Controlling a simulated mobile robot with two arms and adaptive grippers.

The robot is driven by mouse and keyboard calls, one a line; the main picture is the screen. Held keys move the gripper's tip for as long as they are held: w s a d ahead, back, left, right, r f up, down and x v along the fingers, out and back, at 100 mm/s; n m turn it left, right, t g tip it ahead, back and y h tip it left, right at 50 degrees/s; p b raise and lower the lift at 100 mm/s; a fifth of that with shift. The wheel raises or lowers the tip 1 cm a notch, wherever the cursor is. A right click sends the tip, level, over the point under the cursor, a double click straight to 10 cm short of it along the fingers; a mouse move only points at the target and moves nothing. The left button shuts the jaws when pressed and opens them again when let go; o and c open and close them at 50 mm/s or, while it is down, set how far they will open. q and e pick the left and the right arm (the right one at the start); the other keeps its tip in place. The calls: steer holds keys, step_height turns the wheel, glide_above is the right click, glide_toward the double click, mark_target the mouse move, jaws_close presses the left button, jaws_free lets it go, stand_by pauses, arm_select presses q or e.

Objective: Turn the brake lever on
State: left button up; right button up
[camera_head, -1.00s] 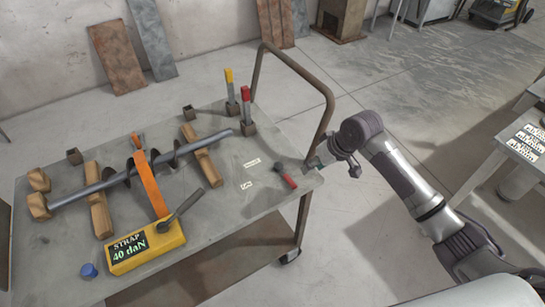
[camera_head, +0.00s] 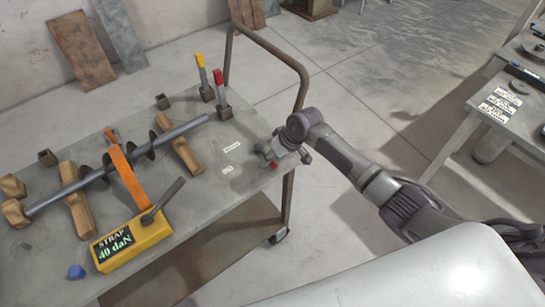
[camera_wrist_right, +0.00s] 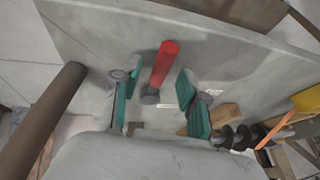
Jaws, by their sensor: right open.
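The brake lever has a red handle (camera_wrist_right: 166,62) and a grey pivot (camera_wrist_right: 150,95) on the cart top. In the head view only a bit of its red handle (camera_head: 275,166) shows, the rest hidden by my right gripper (camera_head: 268,155). In the right wrist view my right gripper (camera_wrist_right: 158,98) is open, its teal finger pads on either side of the lever. A gap shows between each pad and the lever, and the red handle points away past the fingertips. My left gripper is not in view.
The cart table (camera_head: 225,198) carries an auger (camera_head: 143,150) on wooden blocks, an orange strap (camera_head: 127,175), a yellow strap box (camera_head: 130,242) and upright yellow and red levers (camera_head: 219,95). Small white labels (camera_head: 231,146) lie beside the brake lever. A curved cart rail (camera_head: 290,62) rises near my right arm.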

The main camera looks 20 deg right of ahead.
steer(key=shift+w+f, duration=0.1)
steer(key=shift+f, duration=0.1)
jaws_close()
steer(key=shift+a, duration=0.1)
